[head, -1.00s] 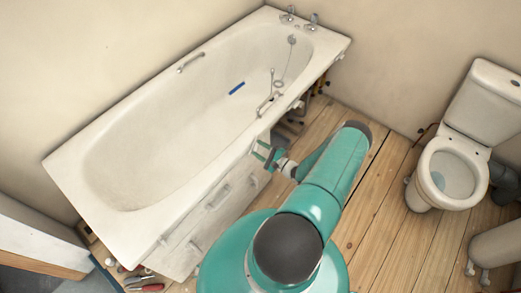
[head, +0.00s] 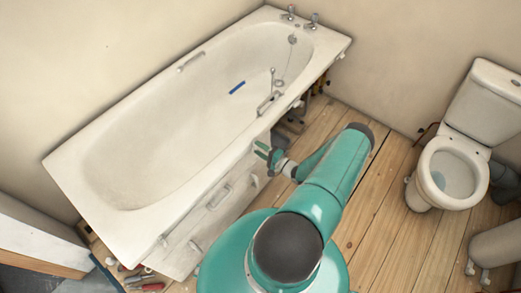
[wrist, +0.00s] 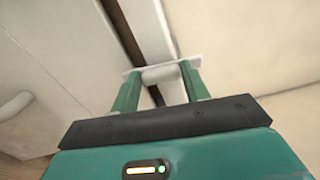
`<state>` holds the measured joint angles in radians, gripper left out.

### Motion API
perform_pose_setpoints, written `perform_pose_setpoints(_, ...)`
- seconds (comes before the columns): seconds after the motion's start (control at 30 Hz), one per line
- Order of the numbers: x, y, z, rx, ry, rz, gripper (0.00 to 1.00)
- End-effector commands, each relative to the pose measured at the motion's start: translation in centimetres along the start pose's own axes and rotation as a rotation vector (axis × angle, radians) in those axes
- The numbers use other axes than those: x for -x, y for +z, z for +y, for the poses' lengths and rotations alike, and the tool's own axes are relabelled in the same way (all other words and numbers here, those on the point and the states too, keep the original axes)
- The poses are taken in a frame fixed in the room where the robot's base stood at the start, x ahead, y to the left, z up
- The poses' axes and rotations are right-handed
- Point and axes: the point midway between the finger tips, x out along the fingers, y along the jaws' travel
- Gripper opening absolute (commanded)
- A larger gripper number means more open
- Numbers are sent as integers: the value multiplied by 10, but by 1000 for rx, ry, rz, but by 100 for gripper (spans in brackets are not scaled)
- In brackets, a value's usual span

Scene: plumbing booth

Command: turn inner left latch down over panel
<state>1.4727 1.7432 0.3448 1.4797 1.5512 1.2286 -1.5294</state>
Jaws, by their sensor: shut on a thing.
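The bath panel (head: 225,205) stands along the front side of the white bath (head: 160,120). My gripper (head: 268,152) is at the panel's right end, just below the bath rim. In the wrist view my gripper (wrist: 160,76) has its two green fingers on either side of a small white latch (wrist: 160,74), shut on it. A dark gap (wrist: 122,28) runs behind the latch, next to a pale board face. In the head view my fingers hide the held latch, and its exact turn is unclear.
Another white latch or fitting (head: 298,104) shows under the rim farther right. Pipes show below the bath there. Hand tools (head: 148,284) lie at the bath's near left end. A toilet (head: 450,170) stands to the right.

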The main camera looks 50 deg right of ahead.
Motion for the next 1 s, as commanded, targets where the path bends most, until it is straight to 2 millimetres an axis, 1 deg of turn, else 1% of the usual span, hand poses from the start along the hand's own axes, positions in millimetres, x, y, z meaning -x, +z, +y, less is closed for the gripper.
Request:
perform_pose_setpoints(0.27, 2, -2, 0, 1, 2, 3, 23)
perform_pose_setpoints(0.3, 2, -2, 0, 1, 2, 3, 51)
perform_pose_setpoints(0.37, 2, -2, 0, 1, 1, 3, 63)
perform_pose_setpoints(0.4, 2, -1, 0, 1, 1, 3, 67)
perform_pose_setpoints(0.67, 1, -1, 0, 0, 1, 1, 67)
perform_pose_setpoints(0.77, 6, -1, 0, 0, 0, 2, 67)
perform_pose_setpoints(0.87, 18, -1, 0, -1, 2, 2, 67)
perform_pose_setpoints(1.0, 45, -1, 0, 0, 1, 3, 67)
